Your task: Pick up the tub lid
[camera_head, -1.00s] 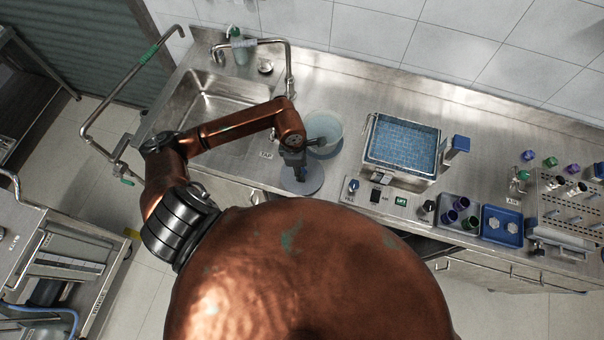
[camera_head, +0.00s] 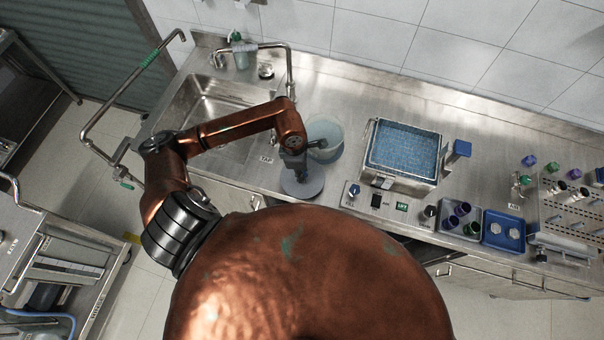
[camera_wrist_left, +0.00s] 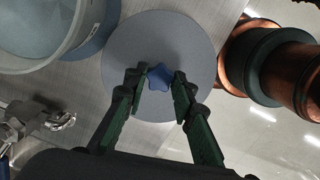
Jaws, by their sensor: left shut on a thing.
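The tub lid is a flat grey disc (camera_head: 312,187) near the counter's front edge in the head view. In the left wrist view the lid (camera_wrist_left: 125,65) shows from above with a blue star-shaped knob (camera_wrist_left: 160,78) at its middle. My left gripper (camera_wrist_left: 161,82) has its dark green fingers on both sides of the knob, shut on it. In the head view the left gripper (camera_head: 297,172) reaches down onto the lid. I cannot tell whether the lid touches the counter. My right gripper is in neither view.
An open translucent tub (camera_head: 332,151) stands just behind the lid. A steel bath with blue contents (camera_head: 404,148) is to the right, with a control panel (camera_head: 378,200) in front. A sink (camera_head: 215,105) lies left.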

